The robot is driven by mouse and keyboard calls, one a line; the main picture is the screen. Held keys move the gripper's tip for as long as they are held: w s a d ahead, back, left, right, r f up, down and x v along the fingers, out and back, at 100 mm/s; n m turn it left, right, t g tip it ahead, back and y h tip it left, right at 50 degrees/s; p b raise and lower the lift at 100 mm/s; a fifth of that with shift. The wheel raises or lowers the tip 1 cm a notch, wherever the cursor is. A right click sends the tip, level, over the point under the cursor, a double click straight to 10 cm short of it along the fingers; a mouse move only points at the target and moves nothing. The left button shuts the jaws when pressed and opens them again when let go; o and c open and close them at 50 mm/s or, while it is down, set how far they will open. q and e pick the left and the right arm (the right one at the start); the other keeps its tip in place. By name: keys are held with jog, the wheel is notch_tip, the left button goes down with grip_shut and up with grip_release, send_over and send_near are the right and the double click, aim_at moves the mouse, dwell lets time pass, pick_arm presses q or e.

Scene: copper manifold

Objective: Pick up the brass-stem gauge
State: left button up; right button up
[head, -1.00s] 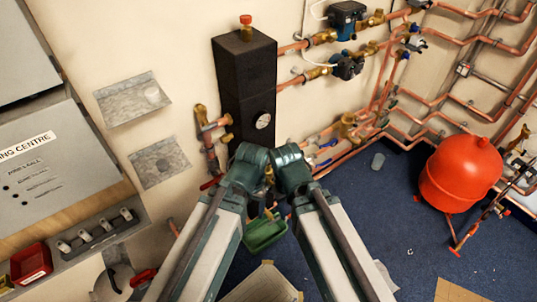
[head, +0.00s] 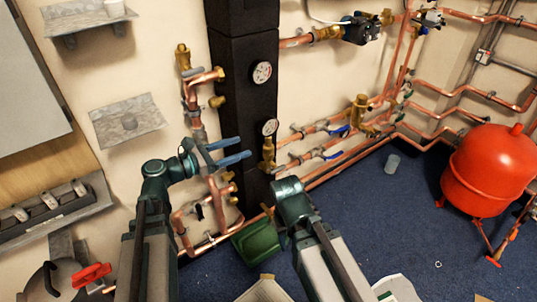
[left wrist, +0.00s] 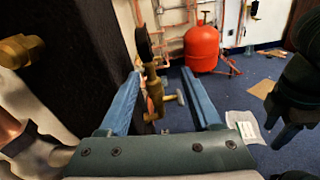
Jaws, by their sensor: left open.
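The brass-stem gauge (head: 269,128) has a small white dial above a brass stem and stands in front of the lower part of the black column. My left gripper (head: 245,148) is open just to its left, with blue fingers pointing at it. In the left wrist view the gauge (left wrist: 144,45) is edge-on and dark, and its brass stem lies between the open fingers (left wrist: 160,74) in the picture. I cannot tell whether either finger touches it. The right arm's end is low, right of the gauge; its jaws do not show clearly.
Another gauge (head: 261,72) sits higher on the black column (head: 230,60). Copper pipes and brass valves (head: 184,57) flank the column. A green bin (head: 256,240) is below, and a red tank (head: 490,170) stands at right.

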aim_at(268, 126)
pick_arm(q)
jog(key=shift+n+t, duration=0.5)
jog(key=shift+n, duration=0.3)
jog(key=x, duration=0.5)
jog(key=w+a+x, duration=0.1)
jog(key=x, duration=0.1)
jog(key=shift+w+d+r, duration=0.25)
jog(key=shift+w+d, duration=0.05)
jog(key=shift+d, duration=0.05)
jog(key=shift+w, duration=0.1)
jog(key=x, duration=0.4)
jog(key=shift+w+a+r, duration=0.1)
jog(key=shift+w+r, duration=0.2)
jog(key=shift+w, duration=0.05)
jog(key=shift+w+d, duration=0.2)
jog(key=shift+d, duration=0.2)
jog(key=shift+c, duration=0.3)
grip_shut()
